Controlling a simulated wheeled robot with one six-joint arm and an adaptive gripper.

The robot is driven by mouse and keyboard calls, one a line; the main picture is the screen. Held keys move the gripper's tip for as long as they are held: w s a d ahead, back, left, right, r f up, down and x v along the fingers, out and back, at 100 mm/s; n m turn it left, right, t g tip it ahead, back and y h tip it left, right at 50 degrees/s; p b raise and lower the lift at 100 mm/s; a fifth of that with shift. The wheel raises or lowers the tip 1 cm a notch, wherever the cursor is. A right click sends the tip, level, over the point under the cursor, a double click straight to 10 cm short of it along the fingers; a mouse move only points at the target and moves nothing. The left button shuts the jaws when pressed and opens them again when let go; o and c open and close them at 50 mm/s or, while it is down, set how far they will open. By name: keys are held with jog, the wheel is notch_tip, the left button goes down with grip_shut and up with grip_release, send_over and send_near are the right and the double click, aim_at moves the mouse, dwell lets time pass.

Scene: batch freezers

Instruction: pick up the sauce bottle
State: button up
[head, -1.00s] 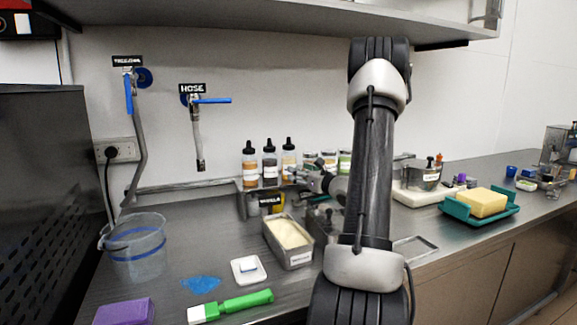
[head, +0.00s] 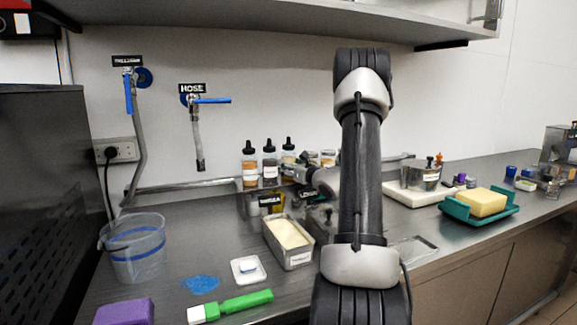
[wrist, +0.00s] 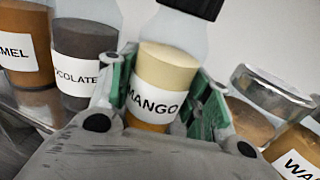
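Three sauce bottles with black caps stand in a row at the back of the counter. The mango bottle (wrist: 165,72), with pale yellow and orange contents, stands between my gripper's fingers in the wrist view; in the head view it is the right one of the row (head: 289,156), partly hidden by the gripper. My gripper (wrist: 160,95) is open around it, with one green finger pad on each side, very close to the bottle. Left of it are the chocolate bottle (wrist: 85,45) and the caramel bottle (wrist: 28,50), its label partly cut off.
Lidded jars (wrist: 270,100) stand close to the right finger. A metal tub (head: 290,241) of pale contents, a green-handled brush (head: 245,302), a clear bucket (head: 135,250) and a teal tray (head: 490,213) with a yellow block are on the counter. A shelf (head: 260,20) hangs above.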

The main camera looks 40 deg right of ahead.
jog(key=shift+r, duration=0.1)
jog(key=shift+c, duration=0.3)
notch_tip(320, 180, up, 18)
jog(key=shift+f, duration=0.1)
dwell(0.4)
jog(key=o, duration=0.5)
jog(key=c, duration=0.5)
jog(key=shift+r, duration=4.05)
